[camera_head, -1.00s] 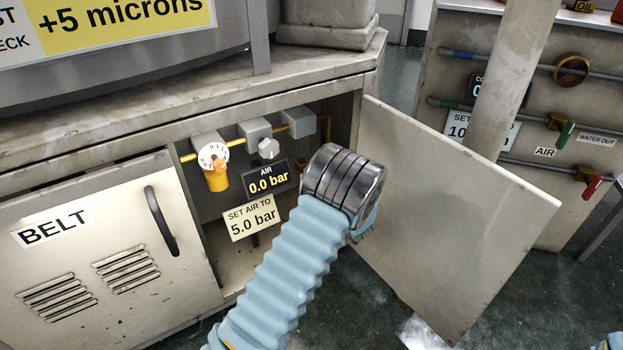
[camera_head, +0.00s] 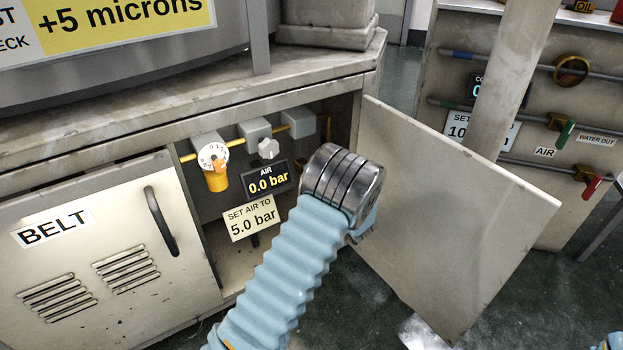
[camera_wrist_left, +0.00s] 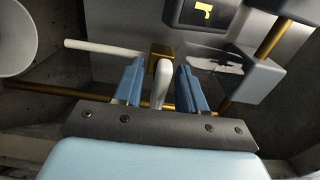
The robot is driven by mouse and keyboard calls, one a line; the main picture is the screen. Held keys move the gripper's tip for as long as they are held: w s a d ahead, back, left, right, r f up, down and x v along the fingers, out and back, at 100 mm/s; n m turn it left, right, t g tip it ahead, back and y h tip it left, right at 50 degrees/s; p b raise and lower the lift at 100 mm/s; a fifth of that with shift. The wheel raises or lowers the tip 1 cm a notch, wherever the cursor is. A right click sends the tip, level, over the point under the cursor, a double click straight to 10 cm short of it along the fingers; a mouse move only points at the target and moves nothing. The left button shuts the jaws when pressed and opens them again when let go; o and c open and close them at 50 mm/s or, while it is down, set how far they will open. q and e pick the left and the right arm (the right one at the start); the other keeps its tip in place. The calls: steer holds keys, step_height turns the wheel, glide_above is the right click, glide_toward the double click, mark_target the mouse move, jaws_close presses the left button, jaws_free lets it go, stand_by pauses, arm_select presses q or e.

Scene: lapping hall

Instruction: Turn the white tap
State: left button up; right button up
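The white tap shows in the left wrist view as a brass block (camera_wrist_left: 160,52) with a white handle piece (camera_wrist_left: 162,88) pointing toward the camera. A white bar (camera_wrist_left: 103,47) runs left from the same block. My left gripper (camera_wrist_left: 159,68) has its two blue fingers apart, one on each side of the white piece, with visible gaps. In the head view my left wrist hides the tap and the fingers, inside the open cabinet. My right gripper is out of view.
The open cabinet door (camera_head: 455,220) stands right of my left arm. Inside are a dial regulator (camera_head: 213,160), a grey star knob (camera_head: 268,148) and an air display (camera_head: 267,180) reading 0.0 bar. A card (camera_head: 251,217) says set air to 5.0 bar.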

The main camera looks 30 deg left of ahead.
arm_select(q)
steer(key=p+v, duration=0.1)
steer(key=v, duration=1.3)
steer(key=shift+p, duration=0.3)
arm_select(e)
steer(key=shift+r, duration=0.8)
arm_select(q)
steer(key=shift+a, duration=0.15)
